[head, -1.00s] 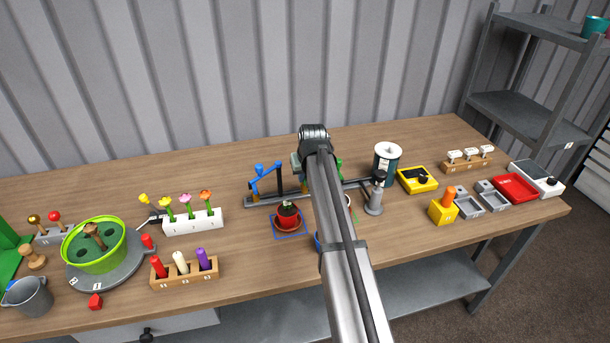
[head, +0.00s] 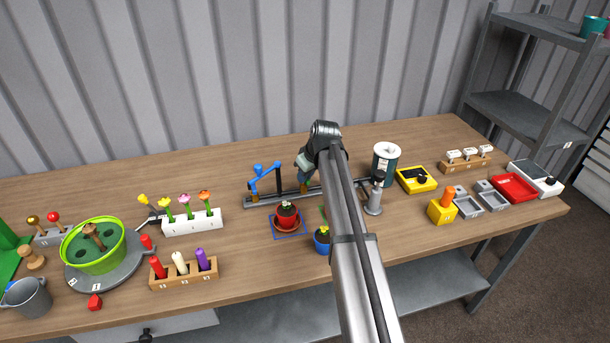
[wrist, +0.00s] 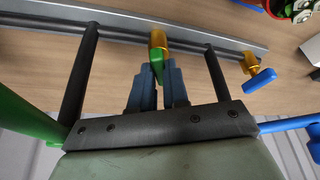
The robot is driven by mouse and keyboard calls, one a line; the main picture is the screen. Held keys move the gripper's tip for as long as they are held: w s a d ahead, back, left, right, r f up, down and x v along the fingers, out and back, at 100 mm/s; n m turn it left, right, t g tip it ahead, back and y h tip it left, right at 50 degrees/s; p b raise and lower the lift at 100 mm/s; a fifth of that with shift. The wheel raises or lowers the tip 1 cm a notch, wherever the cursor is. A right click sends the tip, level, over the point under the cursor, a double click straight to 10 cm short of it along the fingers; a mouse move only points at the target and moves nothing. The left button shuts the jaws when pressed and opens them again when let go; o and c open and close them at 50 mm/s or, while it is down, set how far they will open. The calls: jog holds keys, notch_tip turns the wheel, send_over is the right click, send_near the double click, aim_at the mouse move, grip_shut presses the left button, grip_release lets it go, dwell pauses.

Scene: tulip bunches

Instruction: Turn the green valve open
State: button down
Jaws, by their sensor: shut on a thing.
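In the wrist view, the green valve handle (wrist: 158,72) sits between the two blue-grey fingers of my gripper (wrist: 157,82). The gripper is shut on this handle, and the fingers hide much of it. The handle joins a brass valve body (wrist: 158,38) on a grey rail (wrist: 120,23). In the head view, my gripper (head: 304,172) is over the middle of the rail (head: 262,203), just above a brass part. My arm hides much of this area there.
A second brass valve with a blue handle (wrist: 258,80) is right of my gripper in the wrist view, beside a blue pipe (wrist: 290,125). A green pipe (wrist: 25,118) is at left. In the head view, a red pot (head: 287,218) and a blue pot (head: 322,240) stand in front of the rail.

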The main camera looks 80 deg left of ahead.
jog(key=shift+n, duration=0.6)
jog(key=c, duration=1.1)
grip_release()
jog(key=v, duration=1.3)
jog(key=shift+w+r, duration=0.35)
jog(key=shift+r, duration=0.05)
